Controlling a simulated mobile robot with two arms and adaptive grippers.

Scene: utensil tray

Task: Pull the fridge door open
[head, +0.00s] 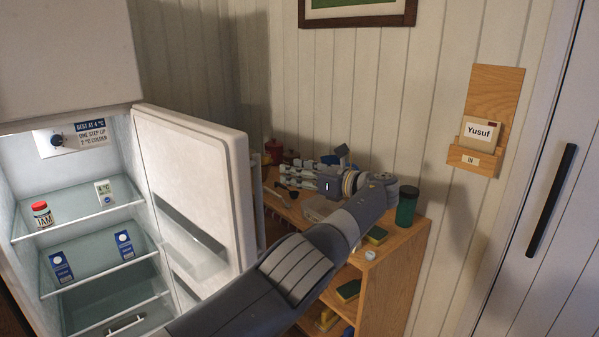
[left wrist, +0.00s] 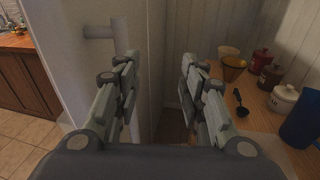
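The white fridge door (head: 195,190) stands open, swung out to the right of the lit fridge interior, its inner side and bin facing the head camera. Its pale bar handle (left wrist: 120,45) shows in the left wrist view on the outer face, beyond the left finger. My left gripper (head: 290,178) is to the right of the door's free edge, over the wooden shelf unit. In the left wrist view the two fingers (left wrist: 160,80) are apart with nothing between them, and the handle is not between them. My right gripper is not in view.
A wall stands behind.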

